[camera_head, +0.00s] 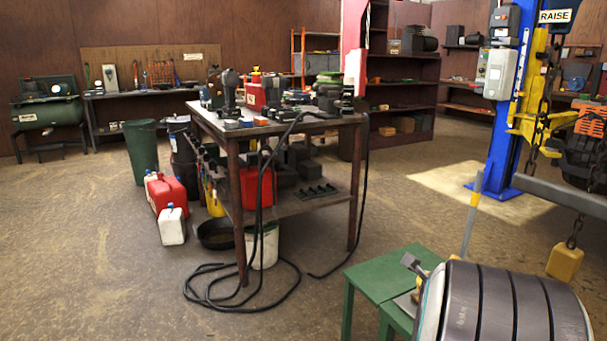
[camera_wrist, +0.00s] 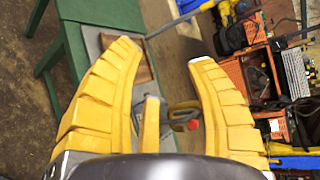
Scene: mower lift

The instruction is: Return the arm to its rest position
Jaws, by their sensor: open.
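My gripper (camera_wrist: 163,54) fills the lower part of the wrist view. A dark rounded surface covers the bottom middle of that view. In the head view a dark ringed cylinder, which looks like part of my arm, fills the lower right corner; the gripper fingers do not show there. The green bench (camera_head: 393,272) stands just left of that cylinder. It also shows in the wrist view (camera_wrist: 101,12), beyond my left finger.
A workbench (camera_head: 287,128) with tools and hanging black cables stands mid-room. A blue lift post (camera_head: 513,110) with chains rises at right, and a yellow block (camera_head: 565,263) hangs near my arm. Orange crates (camera_wrist: 259,75) show at right in the wrist view. Left floor is open.

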